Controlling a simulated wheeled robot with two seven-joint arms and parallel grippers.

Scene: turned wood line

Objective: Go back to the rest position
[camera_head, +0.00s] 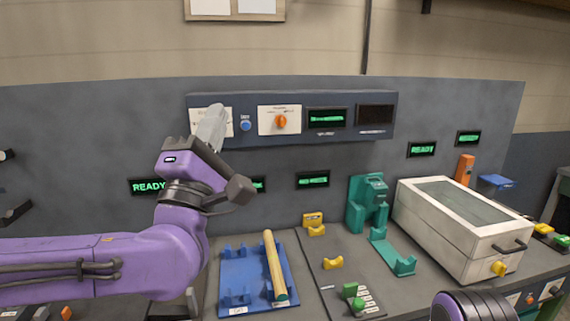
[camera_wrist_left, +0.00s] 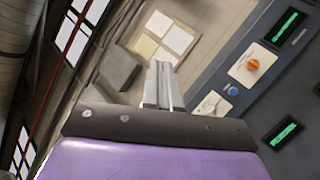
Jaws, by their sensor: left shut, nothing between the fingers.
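My left gripper (camera_head: 212,128) is raised in front of the left end of the control panel, fingers pointing up. It is shut and empty; in the left wrist view its two fingers (camera_wrist_left: 163,85) lie side by side with nothing between them. My purple left arm comes in from the left at bench height. At the bottom right of the head view a dark ribbed part with purple edges shows, likely of my right arm; the right gripper is not in view.
The control panel (camera_head: 350,103) has an orange knob (camera_head: 281,121) and a blue button (camera_head: 246,126). Below stand a blue fixture (camera_head: 238,270) holding a wooden rod (camera_head: 274,265), a green device (camera_head: 367,203), yellow supports (camera_head: 333,263) and a white lidded box (camera_head: 447,235).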

